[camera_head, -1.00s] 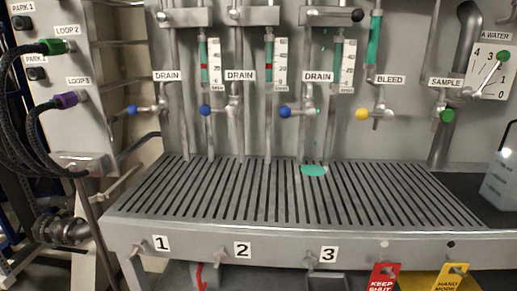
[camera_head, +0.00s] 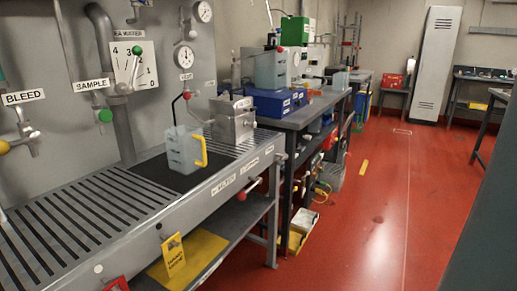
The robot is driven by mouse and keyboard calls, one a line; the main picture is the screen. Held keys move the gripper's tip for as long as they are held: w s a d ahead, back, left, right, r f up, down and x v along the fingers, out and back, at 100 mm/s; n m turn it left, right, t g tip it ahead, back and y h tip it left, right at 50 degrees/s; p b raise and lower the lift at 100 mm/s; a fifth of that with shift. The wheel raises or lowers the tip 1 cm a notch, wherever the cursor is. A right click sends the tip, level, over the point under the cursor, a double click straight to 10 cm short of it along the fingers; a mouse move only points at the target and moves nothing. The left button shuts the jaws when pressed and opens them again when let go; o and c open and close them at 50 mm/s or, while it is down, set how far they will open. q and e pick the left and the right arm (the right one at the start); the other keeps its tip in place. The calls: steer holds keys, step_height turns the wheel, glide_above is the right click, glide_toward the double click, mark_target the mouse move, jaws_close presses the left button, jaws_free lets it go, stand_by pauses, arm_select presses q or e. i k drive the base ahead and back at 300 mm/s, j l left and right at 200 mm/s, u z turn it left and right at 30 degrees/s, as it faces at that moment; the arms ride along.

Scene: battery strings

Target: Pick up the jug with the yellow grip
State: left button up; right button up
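The jug (camera_head: 180,150) is a pale, translucent container with a yellow grip (camera_head: 202,152) on its right side. It stands upright on the dark mat at the right part of the slatted bench. A thin dark rod or spout rises from its top. Neither of my grippers shows in the head view, so nothing of mine is seen touching the jug.
The slatted bench (camera_head: 75,218) runs along the panel. A metal box (camera_head: 233,120) stands close behind the jug. A second pale container (camera_head: 270,70) stands on a blue box (camera_head: 277,102) farther back. The red floor (camera_head: 385,200) to the right is largely clear.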

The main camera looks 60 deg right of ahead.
mark_target(185, 144)
steer(key=z, duration=1.25)
steer(key=i+l+z, duration=0.2)
steer(key=i+z, duration=0.25)
steer(key=k, duration=0.1)
